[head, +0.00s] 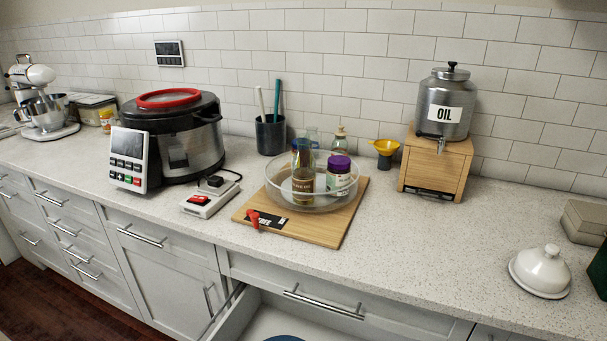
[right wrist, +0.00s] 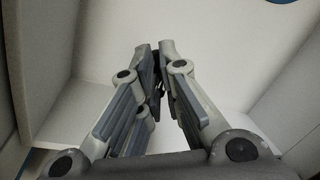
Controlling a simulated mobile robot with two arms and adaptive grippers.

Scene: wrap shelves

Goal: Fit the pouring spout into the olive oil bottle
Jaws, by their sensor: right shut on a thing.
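The olive oil bottle (head: 303,184), dark with a label, stands upright in a clear round tray (head: 285,198) on the counter, among other bottles. In the right wrist view my right gripper (right wrist: 160,58) has its fingertips close together, shut on a small dark thing (right wrist: 158,75) mostly hidden between them. I cannot tell whether this is the pouring spout, and I pick out no loose spout elsewhere. The right gripper is over a pale, box-like interior, away from the bottle. My left gripper is in neither view.
A purple-lidded jar (head: 340,178) and a bottle with a pourer top (head: 339,146) share the tray. A wooden board (head: 335,222) with a red item (head: 253,219) lies under it. An open drawer (head: 262,318) juts out below the counter.

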